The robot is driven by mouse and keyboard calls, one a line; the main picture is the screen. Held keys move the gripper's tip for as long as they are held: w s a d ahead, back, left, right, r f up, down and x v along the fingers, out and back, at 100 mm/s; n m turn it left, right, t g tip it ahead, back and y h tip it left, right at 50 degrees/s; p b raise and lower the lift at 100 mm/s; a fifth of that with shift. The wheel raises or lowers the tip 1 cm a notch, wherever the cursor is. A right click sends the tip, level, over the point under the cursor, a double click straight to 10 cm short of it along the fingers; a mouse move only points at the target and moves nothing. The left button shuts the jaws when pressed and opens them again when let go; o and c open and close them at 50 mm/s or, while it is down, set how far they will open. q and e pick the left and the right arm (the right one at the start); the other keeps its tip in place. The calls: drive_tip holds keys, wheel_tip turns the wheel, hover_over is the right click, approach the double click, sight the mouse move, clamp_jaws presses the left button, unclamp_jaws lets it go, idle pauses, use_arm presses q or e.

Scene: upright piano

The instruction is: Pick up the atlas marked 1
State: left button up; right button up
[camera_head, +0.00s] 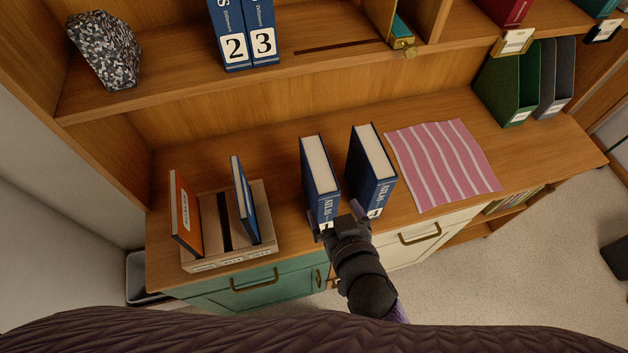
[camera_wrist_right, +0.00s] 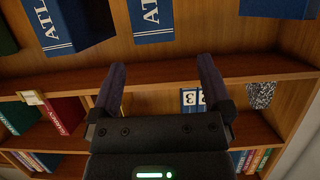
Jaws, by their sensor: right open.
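Two thick blue atlases stand on the wooden counter, the left atlas (camera_head: 320,168) and the right atlas (camera_head: 371,165). Their white number labels are partly covered by my right gripper (camera_head: 338,222), so I cannot read the digits. In the right wrist view, the left atlas (camera_wrist_right: 151,16) shows between the finger directions, and the right atlas (camera_wrist_right: 68,22) is further left. My right gripper (camera_wrist_right: 160,78) is open, with nothing between its fingers, in front of the lower spine of the left atlas. Whether it touches is unclear. My left gripper is not in view.
A wooden holder (camera_head: 262,213) with an orange book (camera_head: 186,215) and a blue book (camera_head: 243,199) stands left. A pink striped cloth (camera_head: 440,160) lies right of the atlases. Volumes 2 and 3 (camera_head: 244,35) and a speckled stone (camera_head: 104,48) sit on the shelf above. Green file holders (camera_head: 506,85) stand far right.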

sight(324, 184)
drive_tip(key=b+x, duration=0.1)
drive_tip(key=x, duration=0.5)
drive_tip(key=b+x, duration=0.1)
drive_tip(key=x, duration=0.2)
drive_tip(key=shift+d+f+b, duration=0.25)
drive_tip(key=shift+f+b, duration=0.05)
drive_tip(key=shift+f, duration=0.2)
drive_tip(key=shift+w, duration=0.2)
drive_tip(key=shift+s, duration=0.1)
drive_tip(key=c, duration=0.7)
clamp_jaws()
drive_tip(key=shift+r, duration=0.1)
